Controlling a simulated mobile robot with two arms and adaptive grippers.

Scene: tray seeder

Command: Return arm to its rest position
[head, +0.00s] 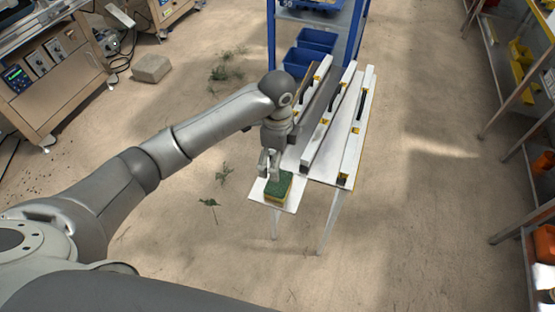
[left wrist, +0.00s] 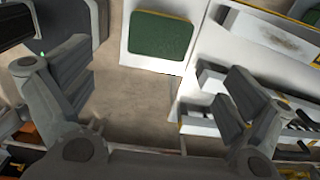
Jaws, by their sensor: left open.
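My left arm reaches in from the left in the head view. Its gripper (head: 269,163) points down just above the near left end of the white table (head: 283,203). A sponge-like block with a green top and yellow sides (head: 278,187) lies on that table end, just below the gripper. In the left wrist view the two fingers of my left gripper (left wrist: 158,88) are wide apart with nothing between them. The green-topped block (left wrist: 160,36) shows beyond them, near the top edge. Whether a finger touches the block in the head view is hard to tell. My right gripper is not in view.
Long white bars (head: 329,117) lie along the table. A blue rack with blue bins (head: 316,41) stands behind it. Shelving (head: 520,75) lines the right side, and a wheeled cabinet (head: 50,75) stands at the upper left. The floor right of the table is clear.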

